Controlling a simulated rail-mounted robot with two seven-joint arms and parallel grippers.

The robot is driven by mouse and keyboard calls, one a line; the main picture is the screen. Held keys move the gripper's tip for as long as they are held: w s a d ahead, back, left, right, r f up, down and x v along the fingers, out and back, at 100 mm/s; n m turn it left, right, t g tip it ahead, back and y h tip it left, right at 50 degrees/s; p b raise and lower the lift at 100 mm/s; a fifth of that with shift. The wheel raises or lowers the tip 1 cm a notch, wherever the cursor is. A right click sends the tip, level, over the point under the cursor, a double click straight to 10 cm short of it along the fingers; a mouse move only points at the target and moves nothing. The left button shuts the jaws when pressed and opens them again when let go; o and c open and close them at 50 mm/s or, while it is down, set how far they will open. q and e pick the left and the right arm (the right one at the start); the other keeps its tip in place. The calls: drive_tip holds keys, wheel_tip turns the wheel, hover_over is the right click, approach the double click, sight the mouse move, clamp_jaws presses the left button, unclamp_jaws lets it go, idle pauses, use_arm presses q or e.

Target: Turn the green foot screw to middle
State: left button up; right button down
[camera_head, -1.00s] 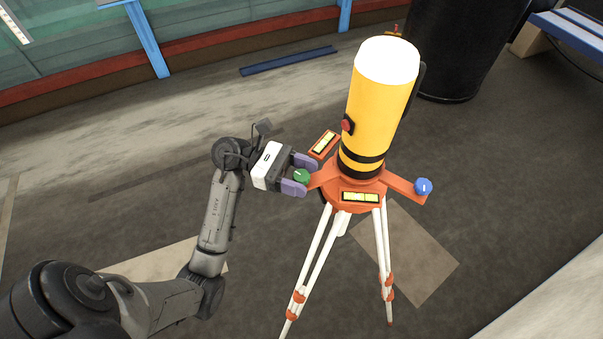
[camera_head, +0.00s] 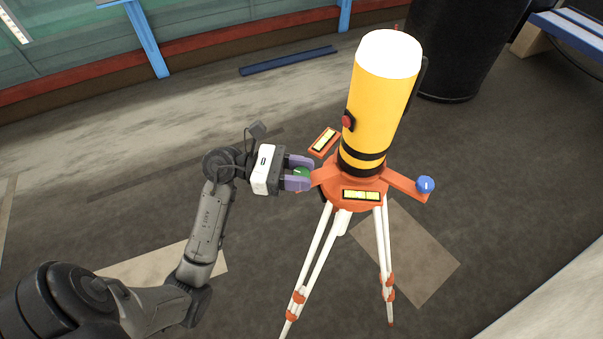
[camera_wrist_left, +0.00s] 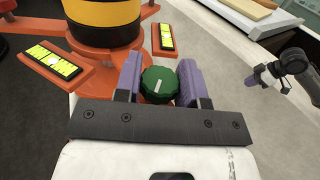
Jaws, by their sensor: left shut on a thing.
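The green foot screw (camera_head: 302,172) is a ribbed knob with a white line on top, at the left arm of the orange base (camera_head: 330,175). My left gripper (camera_head: 301,174) is shut on it, purple fingers on either side. The left wrist view shows the green screw (camera_wrist_left: 159,86) between both fingers, its line pointing nearly straight up the picture. The near finger hides part of it in the head view. Two yellow level vials show, a front one (camera_head: 361,195) and a left one (camera_head: 323,141); their bubbles are too small to read surely.
A yellow cylinder (camera_head: 379,105) with a white top stands on the base, on a white-legged tripod (camera_head: 313,255). A blue foot screw (camera_head: 426,184) is at the right. My right gripper (camera_wrist_left: 262,76) shows small in the left wrist view. A black drum (camera_head: 455,50) stands behind.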

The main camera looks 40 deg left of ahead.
use_arm(q)
drive_tip(key=shift+n+t+y, duration=0.9)
drive_tip(key=shift+t, duration=0.2)
drive_tip(key=shift+r+n+t+y+p, duration=0.2)
drive_tip(key=shift+n+t+y+p, duration=0.7)
drive_tip(key=shift+n+y, duration=0.15)
drive_tip(key=n+t+y+p, duration=0.1)
drive_tip(key=n+y+p, duration=0.1)
drive_tip(key=n+t+y+p, duration=0.1)
drive_tip(key=y+p, duration=0.1)
drive_tip(key=y, duration=0.1)
drive_tip(key=shift+n+t+y+p, duration=0.3)
drive_tip(key=shift+n+t+y, duration=0.05)
drive_tip(key=shift+t, duration=0.05)
drive_tip(key=shift+f+n+y+p, duration=0.15)
drive_tip(key=shift+n+y+p, duration=0.9)
drive_tip(key=shift+y, duration=0.35)
drive_tip(key=shift+t, duration=0.3)
drive_tip(key=o, duration=0.9)
drive_tip(key=shift+o, duration=0.2)
drive_tip(key=shift+f, duration=0.1)
